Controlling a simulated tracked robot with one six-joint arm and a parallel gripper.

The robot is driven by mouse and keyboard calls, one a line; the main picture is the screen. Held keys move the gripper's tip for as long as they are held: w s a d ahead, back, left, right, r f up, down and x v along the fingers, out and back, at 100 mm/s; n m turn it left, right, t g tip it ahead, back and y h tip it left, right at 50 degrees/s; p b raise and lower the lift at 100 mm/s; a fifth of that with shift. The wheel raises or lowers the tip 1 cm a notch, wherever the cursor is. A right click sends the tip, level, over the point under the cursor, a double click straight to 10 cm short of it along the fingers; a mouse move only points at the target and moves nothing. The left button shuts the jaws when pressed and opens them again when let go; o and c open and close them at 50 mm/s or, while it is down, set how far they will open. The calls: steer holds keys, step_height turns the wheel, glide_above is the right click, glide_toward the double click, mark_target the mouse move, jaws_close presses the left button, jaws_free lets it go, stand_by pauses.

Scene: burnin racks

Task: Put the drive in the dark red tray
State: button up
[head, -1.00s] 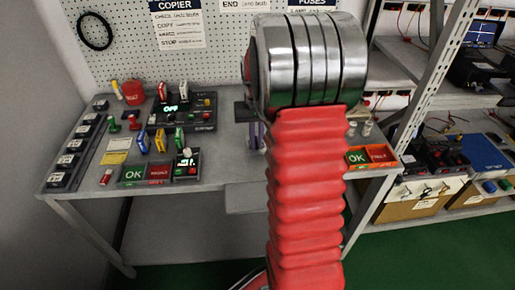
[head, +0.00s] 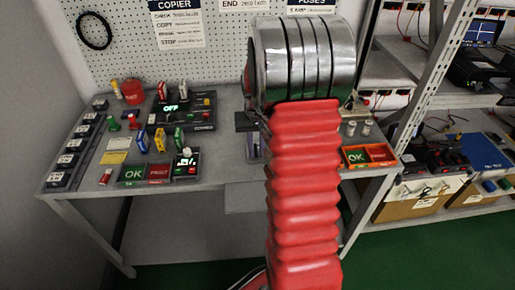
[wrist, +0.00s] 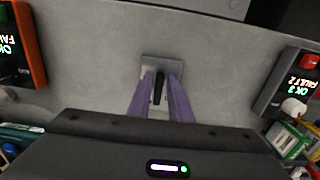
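Several upright drives stand on the bench at left: a blue one (head: 143,141), a yellow one (head: 160,140) and a green one (head: 179,138). Which one is the task's drive cannot be told. A dark red tray marked FAULT (head: 159,173) lies beside a green OK tray (head: 132,175) at the bench's front left. My gripper's purple fingers (wrist: 159,92) point at the grey surface in the wrist view. A narrow dark strip shows between them; I cannot tell whether it is held. In the head view my red arm hides most of my gripper.
A copier (head: 185,112) with red drives stands behind the trays. An orange-edged station (head: 368,156) with OK and FAULT areas sits at the bench's right end. Shelving (head: 425,90) with equipment stands right. Bare grey surface surrounds my fingers in the wrist view.

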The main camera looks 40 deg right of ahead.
mark_target(255, 153)
steer(key=shift+o, duration=1)
steer(key=shift+r, duration=0.1)
step_height(255, 153, up, 12)
stand_by(0.4)
steer(key=s+a+r+n+t, duration=0.1)
steer(key=s+a+r+n, duration=0.2)
steer(key=a, duration=0.6)
steer(key=s+a+r+t, duration=0.2)
steer(key=s+a+r, duration=0.15)
steer(key=a, duration=0.45)
steer(key=s+a+n+t, duration=0.2)
steer(key=s+a+n, duration=0.1)
steer(key=s+a, duration=0.7)
steer(key=shift+a+f+n+t, duration=0.2)
steer(key=shift+a+n+t, duration=0.1)
steer(key=shift+a+n, duration=0.1)
